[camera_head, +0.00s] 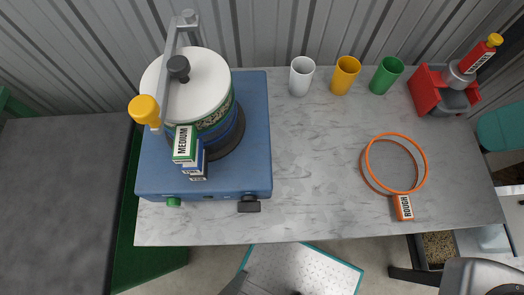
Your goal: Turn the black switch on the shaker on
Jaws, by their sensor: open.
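The blue shaker (255,130) stands on the left part of the marbled table. A round sieve stack with a white lid (205,85) is clamped on it under a grey bar with a yellow knob (145,108). The black switch (249,205) sticks out at the right end of the shaker's front edge. I cannot tell from this angle which position it is in. A green knob (173,202) sits at the front's left end. I cannot make out my gripper's fingers; only a grey rounded part, probably my arm, shows at the bottom right.
A box labelled MEDIUM (184,144) stands at the stack's front. White (302,76), yellow (345,75) and green (387,75) cups stand at the back. An orange ring (425,165) with a ROUGH tag (404,207) and a red holder (424,92) are right. The table's front middle is clear.

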